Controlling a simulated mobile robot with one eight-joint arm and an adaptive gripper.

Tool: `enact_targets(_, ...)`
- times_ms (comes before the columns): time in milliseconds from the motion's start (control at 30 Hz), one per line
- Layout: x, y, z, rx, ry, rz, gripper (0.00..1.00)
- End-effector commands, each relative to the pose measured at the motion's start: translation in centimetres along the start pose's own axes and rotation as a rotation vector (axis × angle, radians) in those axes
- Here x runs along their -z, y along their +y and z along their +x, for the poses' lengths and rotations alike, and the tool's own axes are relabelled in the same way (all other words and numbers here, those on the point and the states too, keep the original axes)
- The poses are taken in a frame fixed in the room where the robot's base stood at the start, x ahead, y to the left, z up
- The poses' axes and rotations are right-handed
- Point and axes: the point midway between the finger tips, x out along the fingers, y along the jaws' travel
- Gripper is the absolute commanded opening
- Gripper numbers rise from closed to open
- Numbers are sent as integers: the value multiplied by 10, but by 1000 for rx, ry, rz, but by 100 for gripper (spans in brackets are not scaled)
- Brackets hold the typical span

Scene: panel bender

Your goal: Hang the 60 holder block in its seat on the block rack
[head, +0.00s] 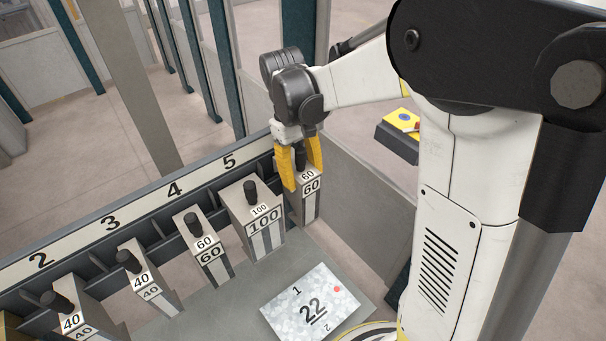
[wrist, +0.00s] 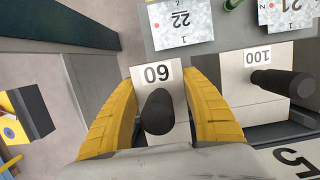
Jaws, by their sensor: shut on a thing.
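The 60 holder block (head: 310,207) is pale grey with a black knob on top and "60" on its top and front. My gripper (head: 303,178) is shut on its knob end, with a yellow finger on each side. The block is upright at the right end of the block rack (head: 143,208), right of the 100 block. In the wrist view its labelled top (wrist: 157,72) and black knob lie between the yellow fingers (wrist: 158,108). The arm hides the rack rail behind it. I cannot tell whether the block rests in a seat or hangs slightly above.
Beside it is the 100 block (head: 258,222) below number 5. Another 60 block (head: 208,252) and two 40 blocks (head: 150,283) hang further left. A speckled plate marked 22 (head: 310,303) lies in front. A grey panel (head: 362,195) stands close on the right.

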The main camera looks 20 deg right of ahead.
Motion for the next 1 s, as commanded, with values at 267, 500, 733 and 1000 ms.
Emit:
enact_targets(267,2,0,5,0,0,0,10)
enact_targets(500,2,0,5,0,0,0,10)
enact_targets(733,3,0,9,0,0,0,10)
enact_targets(1000,6,0,14,0,0,0,10)
